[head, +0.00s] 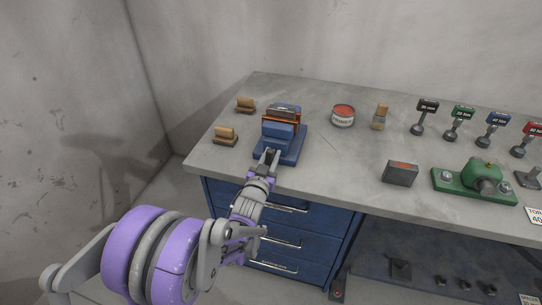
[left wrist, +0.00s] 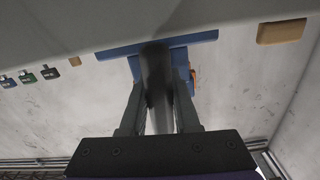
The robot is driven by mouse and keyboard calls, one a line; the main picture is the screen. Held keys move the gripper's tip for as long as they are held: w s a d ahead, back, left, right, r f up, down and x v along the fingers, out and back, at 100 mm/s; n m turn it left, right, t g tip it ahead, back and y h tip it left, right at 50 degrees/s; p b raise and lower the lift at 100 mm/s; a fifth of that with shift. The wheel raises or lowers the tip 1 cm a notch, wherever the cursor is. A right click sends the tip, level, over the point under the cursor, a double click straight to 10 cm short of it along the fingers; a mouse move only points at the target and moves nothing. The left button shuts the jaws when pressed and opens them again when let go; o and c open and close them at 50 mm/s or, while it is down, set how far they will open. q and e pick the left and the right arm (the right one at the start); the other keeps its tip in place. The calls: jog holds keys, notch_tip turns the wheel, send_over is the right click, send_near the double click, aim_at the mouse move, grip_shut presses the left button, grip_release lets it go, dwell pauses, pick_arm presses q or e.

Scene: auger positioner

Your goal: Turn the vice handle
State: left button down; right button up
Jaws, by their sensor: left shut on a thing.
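A blue bench vice (head: 283,137) with orange-brown parts at its top stands at the front left of the workbench. My left gripper (head: 268,157) reaches up to the vice's front side, at the bench's front edge. In the left wrist view, the two fingers of my left gripper (left wrist: 160,95) are shut on a dark grey bar, the vice handle (left wrist: 156,68). Behind it is the blue vice body (left wrist: 195,42), seen upside down. In the head view the handle is mostly hidden by the gripper. My right gripper is in neither view.
On the grey workbench (head: 335,150) are two wooden-handled brushes (head: 225,135) left of the vice, a red-topped can (head: 343,116), a dark box (head: 400,173) and a green fixture (head: 478,179). Blue drawers (head: 290,221) with bar handles sit below the vice.

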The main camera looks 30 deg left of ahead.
pick_arm(q)
jog(key=shift+c, duration=1.8)
grip_release()
jog(key=v, duration=1)
jog(key=shift+s+b, duration=0.3)
jog(key=shift+s, duration=0.1)
jog(key=shift+c, duration=0.8)
jog(key=v, duration=0.2)
jog(key=shift+s+d+r+b, duration=0.15)
jog(key=shift+s+b, duration=0.2)
jog(key=shift+s, duration=0.05)
jog(key=shift+c, duration=0.6)
jog(key=x, duration=1.1)
jog(key=shift+d+r, duration=0.1)
